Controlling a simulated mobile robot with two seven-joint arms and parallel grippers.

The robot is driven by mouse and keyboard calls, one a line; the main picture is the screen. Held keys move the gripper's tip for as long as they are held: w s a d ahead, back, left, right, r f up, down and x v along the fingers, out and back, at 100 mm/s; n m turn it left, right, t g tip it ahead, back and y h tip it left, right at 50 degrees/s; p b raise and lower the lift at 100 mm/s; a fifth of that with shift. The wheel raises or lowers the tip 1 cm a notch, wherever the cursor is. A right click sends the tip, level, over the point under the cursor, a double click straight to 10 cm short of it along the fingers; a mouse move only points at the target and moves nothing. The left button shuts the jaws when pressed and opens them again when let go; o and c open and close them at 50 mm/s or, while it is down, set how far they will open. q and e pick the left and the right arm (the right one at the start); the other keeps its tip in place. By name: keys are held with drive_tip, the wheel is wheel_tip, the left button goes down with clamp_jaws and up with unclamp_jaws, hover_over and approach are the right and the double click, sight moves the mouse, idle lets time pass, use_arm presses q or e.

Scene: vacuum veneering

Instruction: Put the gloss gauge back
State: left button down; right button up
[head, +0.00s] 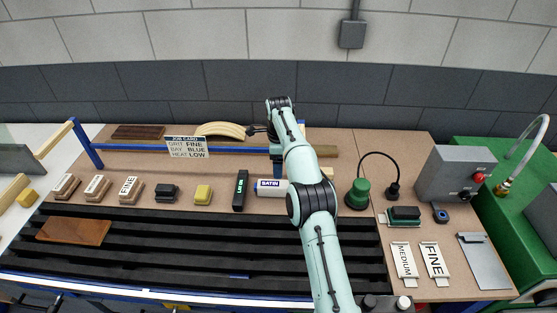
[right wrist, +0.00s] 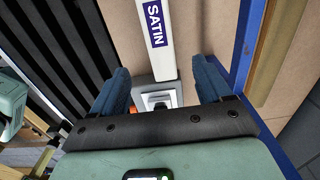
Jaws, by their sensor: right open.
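No object carries a readable gloss gauge name, so I cannot tell for sure which one it is. A white piece labelled SATIN (head: 270,187) lies on the bench, its right end hidden behind my right arm; it also shows in the right wrist view (right wrist: 155,50). My right gripper (right wrist: 160,90) is open, its two blue fingers apart on either side of a small grey-and-white block (right wrist: 160,100) at the near end of that piece. I see no contact. My left gripper is not in view.
Left of the SATIN piece are a black bar with a green label (head: 240,190), a yellow block (head: 203,194) and a black block (head: 167,192). A blue rail (head: 225,150) runs behind. Black slats (head: 180,235) lie in front.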

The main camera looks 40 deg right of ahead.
drive_tip(key=shift+r, duration=0.8)
